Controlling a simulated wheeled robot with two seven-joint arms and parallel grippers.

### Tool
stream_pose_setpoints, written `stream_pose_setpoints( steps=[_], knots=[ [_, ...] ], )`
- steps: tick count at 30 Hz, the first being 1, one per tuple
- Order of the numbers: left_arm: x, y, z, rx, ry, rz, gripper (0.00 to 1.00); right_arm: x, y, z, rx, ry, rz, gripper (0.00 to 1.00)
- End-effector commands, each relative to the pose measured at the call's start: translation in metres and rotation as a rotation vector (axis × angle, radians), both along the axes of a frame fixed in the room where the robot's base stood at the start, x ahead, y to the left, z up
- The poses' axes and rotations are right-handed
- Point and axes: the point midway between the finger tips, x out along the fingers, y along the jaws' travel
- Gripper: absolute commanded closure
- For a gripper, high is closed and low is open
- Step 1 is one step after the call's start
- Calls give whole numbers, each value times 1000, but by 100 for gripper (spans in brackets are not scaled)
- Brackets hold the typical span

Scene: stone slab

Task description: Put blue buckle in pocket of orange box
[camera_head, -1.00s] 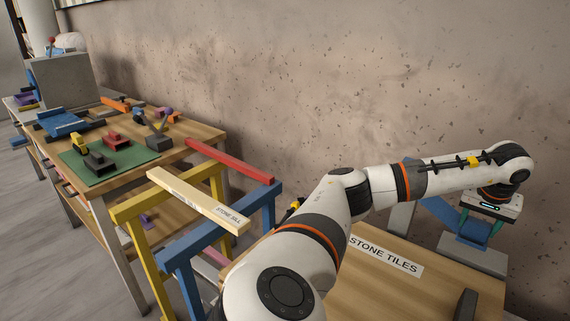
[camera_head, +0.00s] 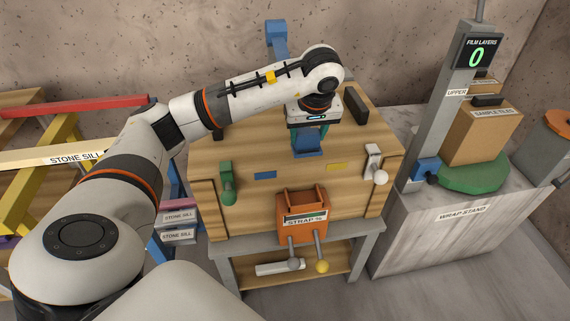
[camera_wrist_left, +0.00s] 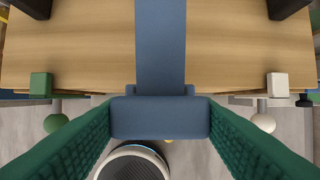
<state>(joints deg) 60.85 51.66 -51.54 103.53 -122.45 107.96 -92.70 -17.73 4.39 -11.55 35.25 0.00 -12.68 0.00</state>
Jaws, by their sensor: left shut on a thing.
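The blue buckle (camera_head: 308,145) hangs from my left gripper (camera_head: 310,134), over the front part of the wooden crate top. In the left wrist view the buckle (camera_wrist_left: 160,118) sits between the two green finger pads, with a flat blue strap (camera_wrist_left: 160,45) running away from it. My left gripper is shut on the buckle. The orange box (camera_head: 303,234) with a "STRAP" label is at the crate's front, below and in front of the buckle. Its top looks open; the pocket's inside is not clearly seen. My right gripper is not in view.
The wooden crate (camera_head: 240,145) has a green knobbed clamp (camera_head: 227,180) at left and a white one (camera_head: 374,165) at right. Two knobbed levers (camera_head: 321,255) hang below the box. A wrap stand (camera_head: 450,215) with a display post is at right. A sawhorse (camera_head: 80,115) is at left.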

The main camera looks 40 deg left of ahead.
Motion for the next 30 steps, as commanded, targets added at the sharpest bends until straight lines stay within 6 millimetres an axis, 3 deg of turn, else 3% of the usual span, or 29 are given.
stream_pose_setpoints(
  steps=[5,11,18,30],
  knots=[
    [-3,-3,-19,1,5,2,70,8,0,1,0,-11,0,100],
    [-3,-3,-71,0,7,4,70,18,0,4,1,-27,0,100],
    [-2,-3,-126,0,3,4,70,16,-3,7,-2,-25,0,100],
    [-2,-2,-167,1,3,4,70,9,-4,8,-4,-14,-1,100]
  ],
)
